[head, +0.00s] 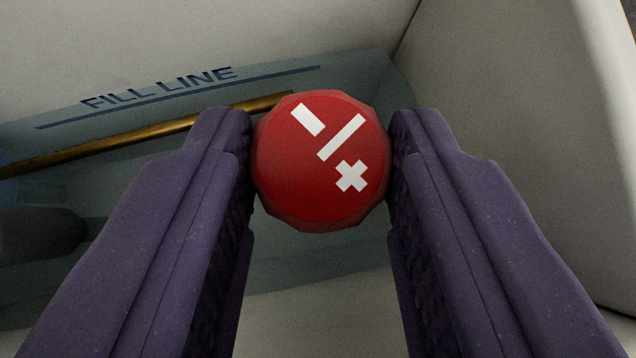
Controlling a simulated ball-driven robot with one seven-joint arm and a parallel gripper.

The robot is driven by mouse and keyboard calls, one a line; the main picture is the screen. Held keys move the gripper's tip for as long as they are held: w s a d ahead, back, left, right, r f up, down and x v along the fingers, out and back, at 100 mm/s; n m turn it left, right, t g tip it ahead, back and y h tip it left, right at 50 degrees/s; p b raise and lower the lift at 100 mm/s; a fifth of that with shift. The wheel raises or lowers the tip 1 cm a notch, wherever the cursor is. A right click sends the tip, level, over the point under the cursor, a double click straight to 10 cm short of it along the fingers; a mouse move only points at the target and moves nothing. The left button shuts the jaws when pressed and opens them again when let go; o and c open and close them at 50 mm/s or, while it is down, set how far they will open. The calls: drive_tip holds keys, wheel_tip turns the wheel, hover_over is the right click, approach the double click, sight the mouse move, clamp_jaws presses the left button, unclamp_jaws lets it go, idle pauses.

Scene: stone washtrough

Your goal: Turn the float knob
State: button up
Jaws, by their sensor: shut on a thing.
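The float knob (318,200) is a red, many-sided disc with white marks on its face: a short bar, a longer slanted line and a plus sign. It sits at the middle of the head view, facing me. My gripper (320,165) has two purple fingers, one on each side of the knob. The fingers are shut on the knob's left and right sides near their tips. What lies behind the knob is hidden by it.
A brass rod (130,141) runs from the left edge to behind the knob. The words FILL LINE (158,88) and a dark line mark the trough's back wall (200,35). A pale side wall (510,110) stands at right. A dark rounded shape (38,235) lies at left.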

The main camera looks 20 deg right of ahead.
drive_tip(key=o, duration=1)
drive_tip(key=shift+d, duration=0.1)
drive_tip(key=shift+o, duration=0.2)
drive_tip(key=p+v, duration=0.3)
drive_tip(key=v, duration=0.4)
drive_tip(key=shift+r, duration=0.25)
drive_tip(key=shift+s+r, duration=0.1)
drive_tip(key=shift+s, duration=0.25)
drive_tip(key=shift+a+r, duration=0.1)
drive_tip(key=shift+a, duration=0.1)
